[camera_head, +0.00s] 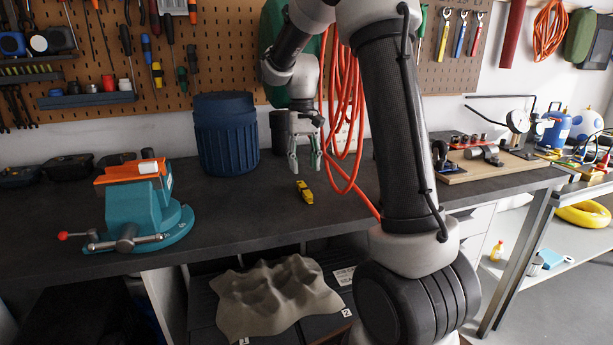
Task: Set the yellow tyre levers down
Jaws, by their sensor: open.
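The yellow tyre levers (304,191) lie on the dark bench top (250,213), near the middle of the picture. They show as one small yellow piece with dark marks. My gripper (304,166) points down just above and behind them. Its two fingers are apart, with nothing visible between them. A small gap shows between the fingertips and the levers. My arm hides part of the bench to the right.
A teal vise (140,208) with an orange top stands at the left. A blue ribbed bin (226,135) stands behind, left of my gripper. Red cable loops (343,110) hang close to the gripper's right. A wooden board (485,166) with metal parts lies at right. Bench between vise and levers is clear.

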